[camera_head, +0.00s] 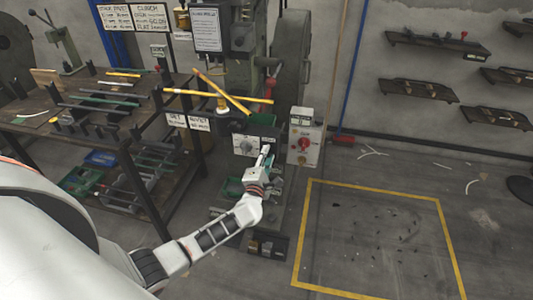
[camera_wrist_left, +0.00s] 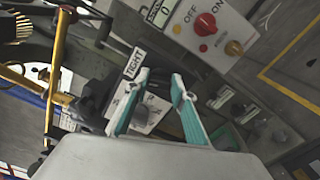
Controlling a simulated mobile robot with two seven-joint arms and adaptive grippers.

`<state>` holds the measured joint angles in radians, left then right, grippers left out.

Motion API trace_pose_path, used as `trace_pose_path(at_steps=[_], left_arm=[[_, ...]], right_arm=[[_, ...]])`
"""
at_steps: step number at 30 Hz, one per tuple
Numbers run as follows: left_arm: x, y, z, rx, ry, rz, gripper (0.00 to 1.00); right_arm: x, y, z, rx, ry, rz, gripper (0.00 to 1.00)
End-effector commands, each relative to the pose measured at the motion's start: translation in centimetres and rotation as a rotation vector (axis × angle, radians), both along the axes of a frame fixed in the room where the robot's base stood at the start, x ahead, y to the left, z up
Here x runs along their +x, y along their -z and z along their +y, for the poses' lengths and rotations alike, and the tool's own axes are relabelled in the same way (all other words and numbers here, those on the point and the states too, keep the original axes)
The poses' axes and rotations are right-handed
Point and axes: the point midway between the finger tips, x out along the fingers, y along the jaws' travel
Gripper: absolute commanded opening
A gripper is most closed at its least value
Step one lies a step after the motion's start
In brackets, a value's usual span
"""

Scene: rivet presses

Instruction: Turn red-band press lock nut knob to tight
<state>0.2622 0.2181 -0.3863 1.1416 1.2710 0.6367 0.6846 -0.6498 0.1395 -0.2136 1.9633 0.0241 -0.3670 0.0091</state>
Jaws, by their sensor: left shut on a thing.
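My left gripper (camera_head: 266,152) reaches in low at the press front. In the left wrist view its teal-lined fingers (camera_wrist_left: 160,78) are shut on the lock nut knob, which is mostly hidden between and behind them. A white plate with a dial (camera_head: 246,146) is just left of the fingers; it also shows between them in the left wrist view (camera_wrist_left: 152,112). A TIGHT label (camera_wrist_left: 134,63) is beside the left finger. The knob's pointing direction cannot be told. The green-grey press (camera_head: 240,68) stands behind. I see no clear red band. My right gripper is not in view.
A switch box (camera_head: 305,130) with a red knob stands right of the gripper. Yellow bars (camera_head: 232,92) stick out above it. A dark workbench (camera_head: 88,125) with rods is at left. The yellow-outlined floor area (camera_head: 375,235) at right is mostly clear.

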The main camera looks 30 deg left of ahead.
Motion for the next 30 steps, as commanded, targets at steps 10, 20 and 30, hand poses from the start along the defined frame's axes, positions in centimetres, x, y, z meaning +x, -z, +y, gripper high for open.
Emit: trace_pose_path(at_steps=[10, 20, 30], left_arm=[[0.1, -0.1, -0.1, 0.237, 0.001, 0.057, 0.03], [0.1, 0.1, -0.1, 0.339, 0.002, 0.080, 0.03], [0.1, 0.1, -0.1, 0.352, 0.002, 0.083, 0.03]], right_arm=[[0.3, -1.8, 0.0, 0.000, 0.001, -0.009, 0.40], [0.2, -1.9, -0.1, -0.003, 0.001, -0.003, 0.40], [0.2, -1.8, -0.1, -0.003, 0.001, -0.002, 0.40]])
